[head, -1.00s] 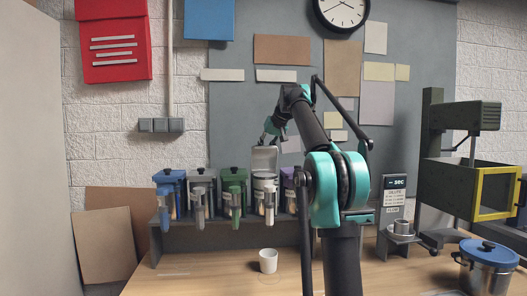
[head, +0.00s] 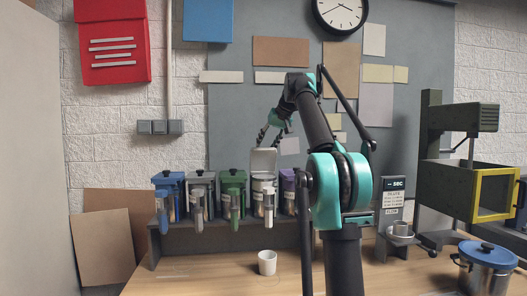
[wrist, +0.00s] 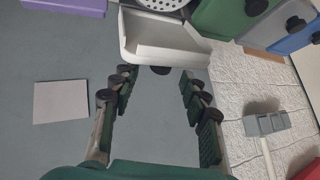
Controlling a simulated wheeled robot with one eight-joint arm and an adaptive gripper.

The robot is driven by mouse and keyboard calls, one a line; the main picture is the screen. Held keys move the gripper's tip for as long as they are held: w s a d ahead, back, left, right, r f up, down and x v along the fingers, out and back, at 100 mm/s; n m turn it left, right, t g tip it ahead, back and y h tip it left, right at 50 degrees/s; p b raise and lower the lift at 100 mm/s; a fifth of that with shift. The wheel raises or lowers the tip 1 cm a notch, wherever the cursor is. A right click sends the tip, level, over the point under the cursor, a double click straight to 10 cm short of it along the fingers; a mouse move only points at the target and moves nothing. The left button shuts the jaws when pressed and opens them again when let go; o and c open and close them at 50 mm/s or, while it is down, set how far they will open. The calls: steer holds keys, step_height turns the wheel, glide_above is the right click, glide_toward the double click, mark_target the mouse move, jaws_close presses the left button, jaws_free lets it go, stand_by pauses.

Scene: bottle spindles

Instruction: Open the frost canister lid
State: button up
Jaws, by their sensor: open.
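The white canister (head: 265,197), which I take for the frost one, stands on the rack between the green and purple canisters. Its lid (head: 265,161) is swung up and stands roughly upright at the back of the canister. In the wrist view the raised lid (wrist: 165,40) shows as a shallow white tray at the top, with a dark knob below it. My gripper (head: 273,134) is just above the lid, its fingers spread. In the wrist view my gripper (wrist: 158,86) is open with nothing between the fingertips, and the knob lies just beyond them.
Blue (head: 170,190), grey (head: 201,188), green (head: 233,188) and purple (head: 289,184) canisters stand closely beside it with lids down. A white cup (head: 267,262) is on the table in front. A blue-lidded pot (head: 486,268) and a yellow-framed machine (head: 468,185) stand at the right.

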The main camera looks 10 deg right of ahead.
steer(key=v, duration=0.7)
steer(key=shift+s, duration=0.1)
steer(key=shift+s, duration=0.1)
